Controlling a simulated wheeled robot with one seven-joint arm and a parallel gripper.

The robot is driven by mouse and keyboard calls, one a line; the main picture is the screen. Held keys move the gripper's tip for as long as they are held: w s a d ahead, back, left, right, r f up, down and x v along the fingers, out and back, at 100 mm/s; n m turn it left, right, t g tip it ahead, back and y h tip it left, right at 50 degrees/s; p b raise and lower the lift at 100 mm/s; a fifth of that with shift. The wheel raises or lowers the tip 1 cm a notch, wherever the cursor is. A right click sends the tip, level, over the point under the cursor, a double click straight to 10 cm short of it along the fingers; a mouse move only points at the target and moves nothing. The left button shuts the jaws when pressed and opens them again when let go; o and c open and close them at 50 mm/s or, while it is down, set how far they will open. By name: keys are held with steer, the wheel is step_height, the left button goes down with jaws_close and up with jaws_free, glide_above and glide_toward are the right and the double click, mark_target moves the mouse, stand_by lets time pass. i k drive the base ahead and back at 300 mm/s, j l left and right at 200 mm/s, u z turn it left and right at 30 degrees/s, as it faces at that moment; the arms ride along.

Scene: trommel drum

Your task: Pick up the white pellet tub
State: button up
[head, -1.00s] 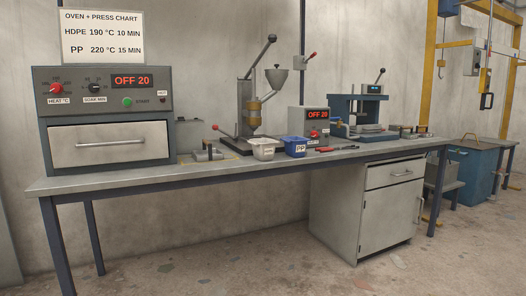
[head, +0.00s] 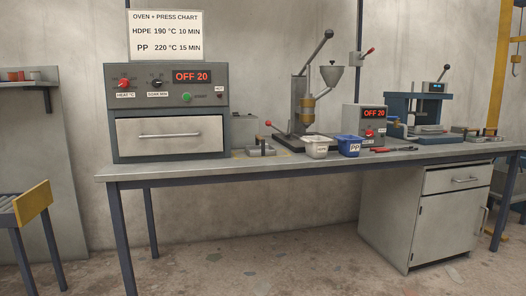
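The white pellet tub (head: 315,148) stands on the workbench (head: 215,168), close to its front edge. It has a small label on its front that is too small to read clearly. A blue tub (head: 349,146) labelled PP stands just to its right. My gripper is not in view.
An oven (head: 168,112) stands at the bench's left end. A lever press (head: 305,105) rises behind the tubs, with a controller box (head: 366,124) to the right. Red-handled pliers (head: 393,149) lie on the bench. A cabinet (head: 428,215) stands underneath. Open floor lies in front.

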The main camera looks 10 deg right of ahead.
mark_target(317, 146)
steer(key=i+l, duration=0.15)
steer(key=l, duration=0.2)
steer(key=i+l, duration=0.2)
steer(key=l, duration=0.2)
steer(key=i+l, duration=0.15)
steer(key=l, duration=0.2)
